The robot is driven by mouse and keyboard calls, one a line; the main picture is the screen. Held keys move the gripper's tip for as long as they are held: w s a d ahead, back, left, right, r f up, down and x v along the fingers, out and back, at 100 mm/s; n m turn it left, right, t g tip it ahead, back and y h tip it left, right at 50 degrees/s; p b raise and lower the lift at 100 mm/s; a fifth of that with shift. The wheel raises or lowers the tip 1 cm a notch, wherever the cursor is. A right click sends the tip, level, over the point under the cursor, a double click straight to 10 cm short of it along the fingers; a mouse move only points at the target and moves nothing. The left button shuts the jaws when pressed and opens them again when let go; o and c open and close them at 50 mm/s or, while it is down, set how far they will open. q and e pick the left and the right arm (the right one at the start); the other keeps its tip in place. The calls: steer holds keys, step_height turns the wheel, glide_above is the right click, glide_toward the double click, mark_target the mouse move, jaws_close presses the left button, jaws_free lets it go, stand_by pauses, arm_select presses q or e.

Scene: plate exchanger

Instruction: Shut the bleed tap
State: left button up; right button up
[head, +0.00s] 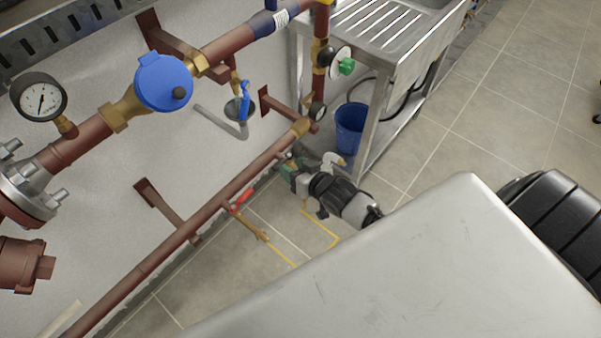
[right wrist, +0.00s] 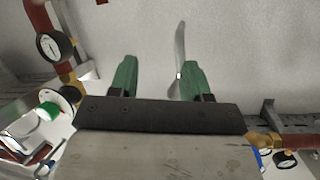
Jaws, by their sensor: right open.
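A small tap with a blue lever (head: 245,101) hangs under the upper pipe in the head view, with a bent grey tube (head: 235,128) below it. Another tap with a red lever (head: 242,197) and a brass spout (head: 250,228) sits on the lower pipe. I cannot tell from labels which is the bleed tap. My right gripper (head: 288,166) is low beside the lower pipe, right of and above the red lever in the picture. In the right wrist view its green fingers (right wrist: 157,80) are apart and empty; a grey tube (right wrist: 180,48) shows beyond the right finger. My left gripper is not seen.
A blue-capped meter (head: 163,82) and a pressure gauge (head: 39,97) sit on the upper pipe. A steel sink stand (head: 375,100) with a blue bucket (head: 350,125) stands behind my right gripper.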

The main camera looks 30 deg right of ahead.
steer(key=shift+g+h, duration=0.3)
steer(key=shift+g, duration=0.2)
steer(key=shift+s+d+f, duration=0.15)
steer(key=shift+s+f, duration=0.1)
steer(key=shift+f, duration=0.5)
steer(key=shift+s+d+f, duration=0.1)
steer(key=shift+s+f, duration=0.2)
steer(key=shift+f, duration=0.5)
steer(key=shift+s+d+f, duration=0.15)
steer(key=shift+s+f, duration=0.1)
steer(key=shift+f, duration=0.5)
